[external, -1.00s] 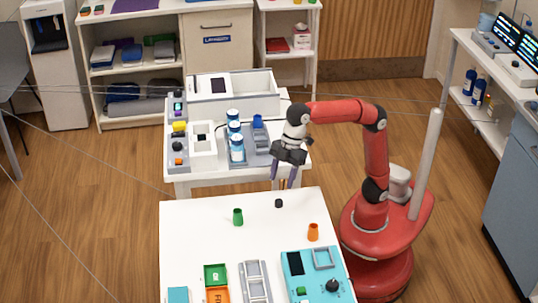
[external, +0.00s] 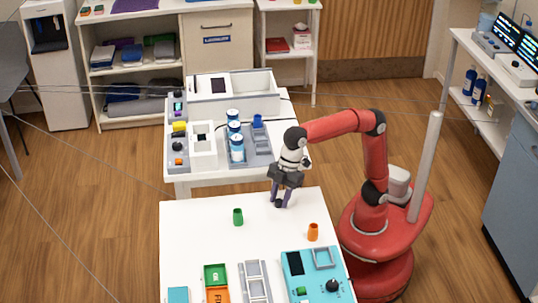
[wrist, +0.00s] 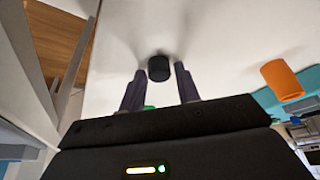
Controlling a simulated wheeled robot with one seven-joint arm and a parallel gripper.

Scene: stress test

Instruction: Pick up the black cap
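The black cap (external: 278,204) is a small dark cylinder on the white table near its far edge. My gripper (external: 281,201) is lowered over it, fingers pointing down. In the wrist view the black cap (wrist: 159,68) shows between and just beyond the two fingertips of my gripper (wrist: 160,70), with a gap on each side. The gripper is open and holds nothing. In the external view the fingers partly hide the cap.
The white table (external: 190,255) holds a green cup (external: 238,217) to the left and an orange cup (external: 313,232) to the right. Trays and a teal box (external: 318,277) stand at the near end. A second table with grey holders (external: 262,150) stands behind. Table around the cap is clear.

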